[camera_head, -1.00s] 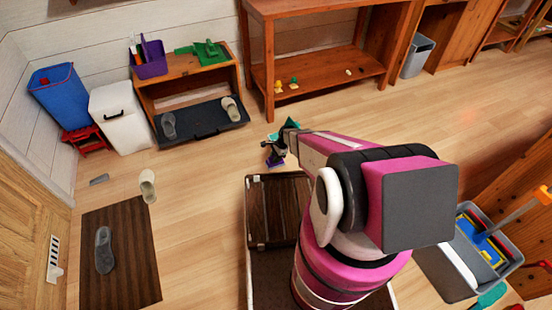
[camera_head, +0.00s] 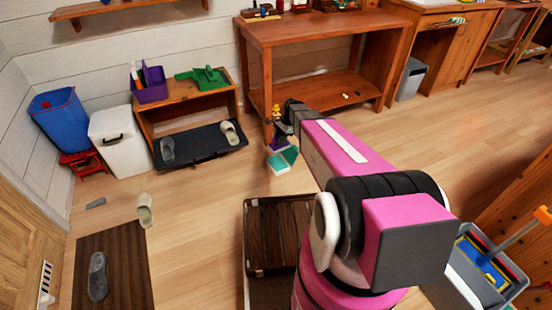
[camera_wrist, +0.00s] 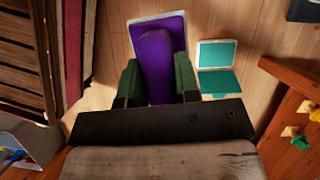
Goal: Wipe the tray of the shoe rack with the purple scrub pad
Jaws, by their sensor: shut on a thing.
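The shoe rack (camera_head: 190,92) is a low wooden unit against the far wall. Its dark tray (camera_head: 198,146) is low at the front, with a grey slipper (camera_head: 167,150) at its left and a beige slipper (camera_head: 230,133) at its right. My gripper (camera_wrist: 156,82) is shut on the purple scrub pad (camera_wrist: 160,40), which shows a purple handle and a pale rim in the wrist view. In the head view my gripper (camera_head: 277,133) is right of the tray, apart from it; the pad is small and partly hidden there.
A teal-and-white item (camera_wrist: 217,67) lies beside the pad in the wrist view, seemingly on the floor. A wooden table (camera_head: 310,30) stands right of the rack. A white bin (camera_head: 119,143) and blue bin (camera_head: 62,120) stand left. The floor before the tray is clear.

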